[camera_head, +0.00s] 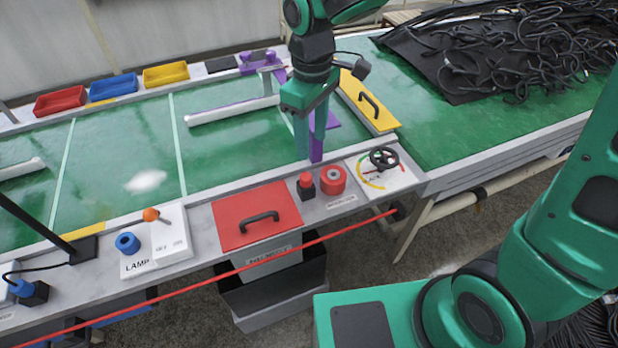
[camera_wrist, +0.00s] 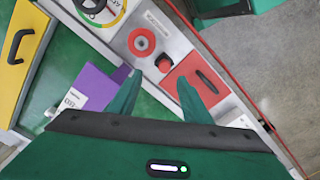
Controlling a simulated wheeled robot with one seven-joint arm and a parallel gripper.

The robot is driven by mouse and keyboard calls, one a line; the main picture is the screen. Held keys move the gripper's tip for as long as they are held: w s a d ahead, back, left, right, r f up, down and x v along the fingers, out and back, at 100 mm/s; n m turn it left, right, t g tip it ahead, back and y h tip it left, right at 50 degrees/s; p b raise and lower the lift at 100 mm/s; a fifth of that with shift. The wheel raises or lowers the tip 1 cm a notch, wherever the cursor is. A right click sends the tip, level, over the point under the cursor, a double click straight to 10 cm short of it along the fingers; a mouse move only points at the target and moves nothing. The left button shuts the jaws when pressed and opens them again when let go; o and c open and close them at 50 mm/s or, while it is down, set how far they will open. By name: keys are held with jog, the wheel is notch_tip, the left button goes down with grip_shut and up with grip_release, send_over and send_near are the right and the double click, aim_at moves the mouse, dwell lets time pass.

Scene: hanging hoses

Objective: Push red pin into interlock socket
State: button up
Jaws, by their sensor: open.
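The red pin (camera_head: 306,180) stands upright in a small black holder on the front ledge. It also shows in the wrist view (camera_wrist: 164,63), just beyond my fingertips. The interlock socket (camera_head: 333,180) is a red ring with a dark centre, right of the pin beside a printed label. In the wrist view the socket (camera_wrist: 141,41) is above and left of the pin. My gripper (camera_head: 308,156) is open and empty, pointing down above and slightly behind the pin. In the wrist view its fingertips (camera_wrist: 157,77) are apart, with the pin ahead between them.
A red lid with a black handle (camera_head: 257,216) lies left of the pin. A black handwheel (camera_head: 384,158) stands right of the socket. A yellow panel with a handle (camera_head: 368,102) is behind. A red line (camera_head: 200,281) runs along the front. Green belt to the left is mostly clear.

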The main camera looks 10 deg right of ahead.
aim_at(306, 175)
jog(key=f, duration=0.3)
jog(key=a+f, duration=0.1)
jog(key=f, duration=0.7)
jog(key=shift+a, duration=0.15)
jog(key=shift+c, duration=0.2)
jog(key=shift+r, duration=0.1)
grip_shut()
